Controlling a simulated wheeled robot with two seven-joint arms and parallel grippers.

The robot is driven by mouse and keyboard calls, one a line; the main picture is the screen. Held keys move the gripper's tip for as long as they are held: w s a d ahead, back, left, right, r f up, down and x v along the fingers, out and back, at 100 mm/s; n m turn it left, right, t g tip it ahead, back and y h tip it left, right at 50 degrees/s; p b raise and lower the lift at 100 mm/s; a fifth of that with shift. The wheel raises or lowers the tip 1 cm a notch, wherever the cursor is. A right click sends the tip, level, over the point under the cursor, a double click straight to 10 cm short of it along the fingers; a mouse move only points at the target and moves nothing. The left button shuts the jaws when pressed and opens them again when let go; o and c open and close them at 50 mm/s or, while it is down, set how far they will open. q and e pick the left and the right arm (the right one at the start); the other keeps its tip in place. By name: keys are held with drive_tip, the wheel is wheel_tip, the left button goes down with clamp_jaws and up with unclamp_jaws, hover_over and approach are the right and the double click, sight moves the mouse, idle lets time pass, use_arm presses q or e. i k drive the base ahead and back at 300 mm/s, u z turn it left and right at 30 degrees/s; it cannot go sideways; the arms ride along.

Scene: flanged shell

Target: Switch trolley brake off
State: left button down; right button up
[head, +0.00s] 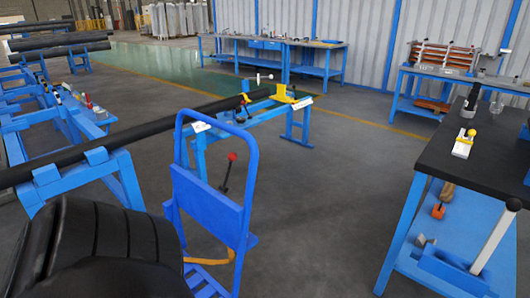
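A blue trolley (209,205) stands in front of me, left of the middle, with a tall hoop handle and a flat back panel. A dark lever (226,175) with a red ball knob (232,156) shows through its handle frame, just above the panel. The lever leans slightly to the right, and its lower end is hidden by the panel. I cannot tell whether this lever is the brake or which setting it is in. Neither of my grippers shows in the head view.
A long black pipe (145,135) rests on blue stands behind the trolley. A black-topped blue bench (474,179) stands at right, with a white-handled lever (495,238) near its lower shelf. A large black ribbed shape fills the bottom left. Grey floor (330,190) is clear between trolley and bench.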

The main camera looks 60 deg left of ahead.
sight(232, 157)
drive_tip(key=u, duration=0.75)
drive_tip(key=i, duration=1.25)
drive_tip(key=u, duration=1.1)
